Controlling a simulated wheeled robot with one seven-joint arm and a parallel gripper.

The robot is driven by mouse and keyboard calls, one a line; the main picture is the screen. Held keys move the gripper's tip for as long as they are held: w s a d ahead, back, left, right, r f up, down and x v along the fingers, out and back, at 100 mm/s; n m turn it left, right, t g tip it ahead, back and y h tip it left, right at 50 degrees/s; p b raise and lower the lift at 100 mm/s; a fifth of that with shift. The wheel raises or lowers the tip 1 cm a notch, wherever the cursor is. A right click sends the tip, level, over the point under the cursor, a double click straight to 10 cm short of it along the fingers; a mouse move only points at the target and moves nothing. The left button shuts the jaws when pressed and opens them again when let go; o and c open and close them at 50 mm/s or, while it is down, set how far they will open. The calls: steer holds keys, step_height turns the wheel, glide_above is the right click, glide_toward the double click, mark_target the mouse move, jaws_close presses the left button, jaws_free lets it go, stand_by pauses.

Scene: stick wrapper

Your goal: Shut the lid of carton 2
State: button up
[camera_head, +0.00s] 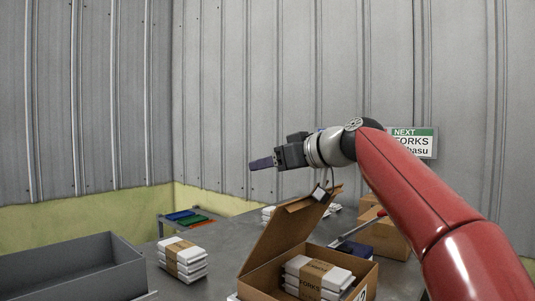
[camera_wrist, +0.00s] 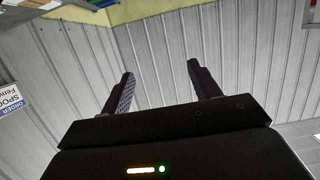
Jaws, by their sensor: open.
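An open brown cardboard carton (camera_head: 262,278) stands on the table at the lower middle of the head view, packed with white bundles in brown bands (camera_head: 318,275). Its lid (camera_head: 285,228) is raised and leans up and to the right, with a white tag near its top edge.
A second brown carton (camera_head: 390,240) stands behind at the right, partly hidden by my arm. A grey bin (camera_head: 70,268) is at the left, beside a stack of banded white packs (camera_head: 182,259). Coloured items (camera_head: 187,217) lie at the back. Bare table lies left of the lid.

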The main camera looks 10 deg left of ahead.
mark_target(304, 211)
steer(key=shift+f, duration=0.1)
stand_by(0.3)
steer(key=shift+s+d+f+b, duration=0.65)
steer(key=shift+d+b, duration=0.5)
steer(key=shift+b, duration=0.2)
steer(key=shift+s+d+f+b, duration=0.65)
steer(key=shift+d+b, duration=0.55)
steer(key=shift+b, duration=0.2)
steer(key=shift+s+d+f+b, duration=0.55)
steer(key=shift+s+d+b, duration=0.2)
steer(key=shift+d+b, duration=0.5)
steer(key=shift+a, duration=0.1)
